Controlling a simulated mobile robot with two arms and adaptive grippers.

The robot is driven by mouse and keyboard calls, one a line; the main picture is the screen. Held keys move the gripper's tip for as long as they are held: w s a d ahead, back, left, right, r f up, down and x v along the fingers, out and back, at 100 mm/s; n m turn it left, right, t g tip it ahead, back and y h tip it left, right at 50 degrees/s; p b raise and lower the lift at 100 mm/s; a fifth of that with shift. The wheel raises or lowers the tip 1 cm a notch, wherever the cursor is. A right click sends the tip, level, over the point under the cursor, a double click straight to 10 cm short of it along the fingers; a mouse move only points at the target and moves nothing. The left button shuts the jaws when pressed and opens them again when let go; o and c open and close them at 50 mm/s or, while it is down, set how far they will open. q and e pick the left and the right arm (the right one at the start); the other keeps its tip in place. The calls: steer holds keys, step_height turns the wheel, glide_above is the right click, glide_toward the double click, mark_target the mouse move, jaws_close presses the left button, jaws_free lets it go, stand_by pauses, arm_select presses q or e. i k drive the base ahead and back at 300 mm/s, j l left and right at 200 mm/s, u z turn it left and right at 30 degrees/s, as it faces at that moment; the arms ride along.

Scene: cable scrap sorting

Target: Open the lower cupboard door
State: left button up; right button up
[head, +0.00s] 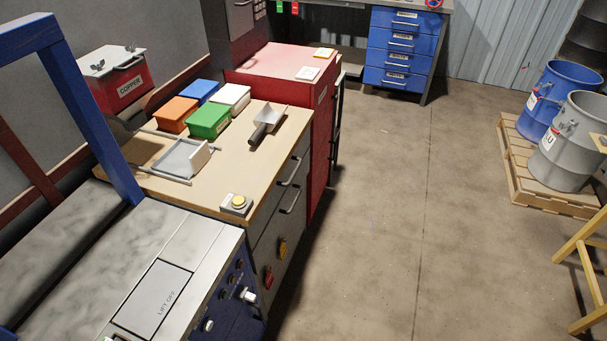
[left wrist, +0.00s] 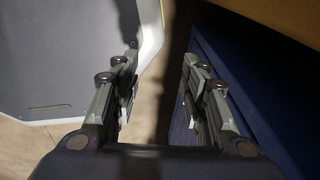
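In the head view a wooden-topped bench (head: 262,165) has a grey front with two bar handles, an upper one (head: 290,172) and a lower one (head: 292,201). The grey front (head: 264,243) continues downward and is seen at a steep angle. I cannot tell which panel is the lower cupboard door; no panel there looks open. My left gripper (left wrist: 159,68) shows in the left wrist view, its two fingers apart with nothing between them. A dark blue panel (left wrist: 240,80) is close on its right. My right gripper is in neither view.
A machine with a blue frame (head: 88,110) and a lift-off lid (head: 153,291) stands at front left. A red cabinet (head: 290,72) is beyond the bench. Drums (head: 571,143) on a pallet (head: 535,185) stand right. The middle floor (head: 400,210) is clear.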

mark_target(319, 169)
steer(key=i+l+u, duration=0.2)
steer(key=u, duration=0.25)
steer(key=i+l+u, duration=0.15)
steer(key=l+u, duration=0.25)
